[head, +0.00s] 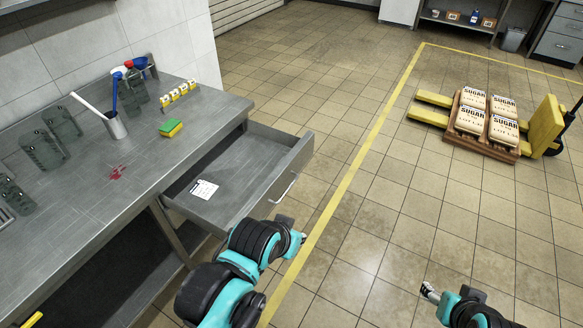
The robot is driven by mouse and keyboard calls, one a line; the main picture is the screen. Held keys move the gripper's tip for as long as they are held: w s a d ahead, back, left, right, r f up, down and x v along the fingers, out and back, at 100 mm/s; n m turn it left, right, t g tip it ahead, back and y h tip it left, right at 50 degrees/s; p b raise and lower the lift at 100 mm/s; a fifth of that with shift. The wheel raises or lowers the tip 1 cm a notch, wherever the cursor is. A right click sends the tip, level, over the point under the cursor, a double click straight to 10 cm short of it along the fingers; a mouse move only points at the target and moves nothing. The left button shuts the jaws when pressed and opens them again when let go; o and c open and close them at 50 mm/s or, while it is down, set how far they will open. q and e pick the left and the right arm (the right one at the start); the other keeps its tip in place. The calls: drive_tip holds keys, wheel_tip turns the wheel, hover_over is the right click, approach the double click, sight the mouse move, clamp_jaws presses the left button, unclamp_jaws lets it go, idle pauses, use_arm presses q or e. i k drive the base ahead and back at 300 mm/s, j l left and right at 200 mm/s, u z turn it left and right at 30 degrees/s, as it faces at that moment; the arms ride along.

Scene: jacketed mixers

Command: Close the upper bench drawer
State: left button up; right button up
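The upper bench drawer (297,158) is a grey metal drawer, pulled out from under the steel bench (140,178). A white printed card (204,189) lies inside it. Its bar handle (284,190) is on the outer front face. My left gripper (294,234) is just below the drawer front in the head view, near its lower corner. It is partly hidden by its own arm, and I cannot tell whether it touches the drawer or how its fingers stand. My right gripper (430,292) is low at the right, away from the drawer, its fingers too small to judge.
The bench holds a metal cup (115,126) with utensils, a sponge (171,128), yellow-and-white items (178,95), clear containers (43,150) and a red stain (117,172). A pallet (480,143) with sugar bags stands at right. Tiled floor beyond the drawer is clear.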

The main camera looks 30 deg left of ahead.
sight(253, 169)
drive_tip(key=u, duration=1.65)
